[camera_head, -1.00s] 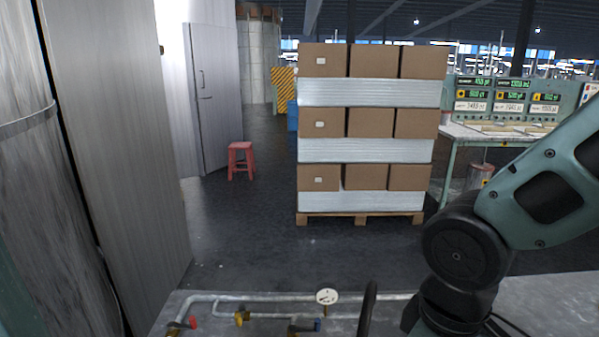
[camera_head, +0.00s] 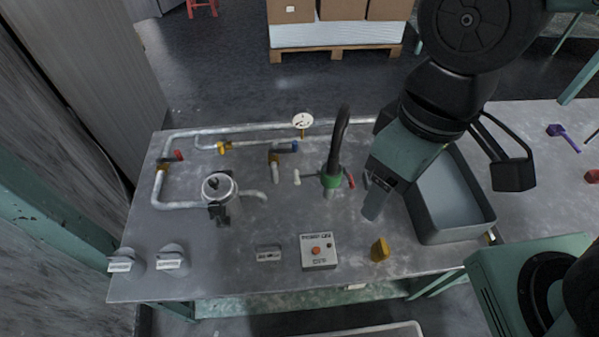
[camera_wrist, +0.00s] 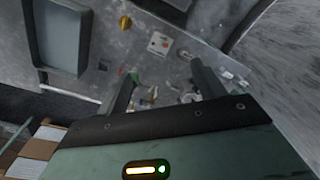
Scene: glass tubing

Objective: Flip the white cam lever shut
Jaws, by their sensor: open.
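A small white lever (camera_head: 297,177) stands upright just left of the green collar (camera_head: 332,181) at the foot of a black spout, on the grey bench. Its exact tilt is too small to tell. My gripper (camera_head: 373,212) hangs over the bench, to the right of the collar and apart from the lever. In the wrist view my gripper (camera_wrist: 164,82) has its two dark fingers spread with nothing held between them.
A red lever (camera_head: 350,179) sticks out right of the collar. Pipes with valves and a gauge (camera_head: 302,121) run behind. A metal canister (camera_head: 219,187) stands left, a button box (camera_head: 318,251) and yellow piece (camera_head: 380,249) in front, a grey basin (camera_head: 486,215) right.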

